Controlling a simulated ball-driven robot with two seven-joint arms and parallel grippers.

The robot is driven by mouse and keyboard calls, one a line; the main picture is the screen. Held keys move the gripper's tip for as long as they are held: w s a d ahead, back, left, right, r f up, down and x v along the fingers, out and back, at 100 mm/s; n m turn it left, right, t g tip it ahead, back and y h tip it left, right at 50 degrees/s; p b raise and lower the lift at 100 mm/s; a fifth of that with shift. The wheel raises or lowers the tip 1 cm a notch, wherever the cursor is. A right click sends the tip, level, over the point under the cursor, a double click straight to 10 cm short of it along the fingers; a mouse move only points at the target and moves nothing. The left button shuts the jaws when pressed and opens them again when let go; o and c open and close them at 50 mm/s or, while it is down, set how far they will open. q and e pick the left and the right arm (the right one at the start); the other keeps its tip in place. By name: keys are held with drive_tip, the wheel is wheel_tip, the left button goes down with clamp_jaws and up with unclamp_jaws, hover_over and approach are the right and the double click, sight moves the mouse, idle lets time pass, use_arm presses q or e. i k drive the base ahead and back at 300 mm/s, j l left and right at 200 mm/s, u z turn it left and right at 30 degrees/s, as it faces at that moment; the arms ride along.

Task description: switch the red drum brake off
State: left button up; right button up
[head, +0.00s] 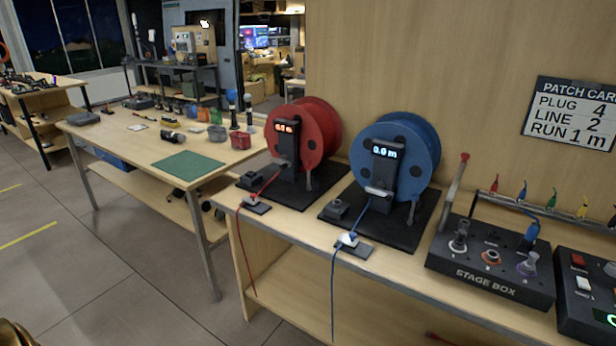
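The red drum (318,128) stands on a dark base plate on the wooden bench, left of the blue drum (412,140). A dark post in front of it carries a lit orange display (286,127), too small to read surely. A small dark box (251,179) sits on the base at its front left. I cannot tell which part is the brake switch or how it is set. The red cable (238,245) runs through a small block (257,205) and hangs over the bench edge. Neither gripper is in view.
The blue drum's display reads 0.0 m, and its blue cable (332,290) hangs over the front edge. A stage box (490,262) stands to the right. A table with a green mat (188,165) and several small items stands at left. The floor at left is clear.

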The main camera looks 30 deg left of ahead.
sight(309, 176)
drive_tip(key=i+j+u, duration=0.1)
drive_tip(key=i+j, duration=0.65)
drive_tip(key=j, duration=0.15)
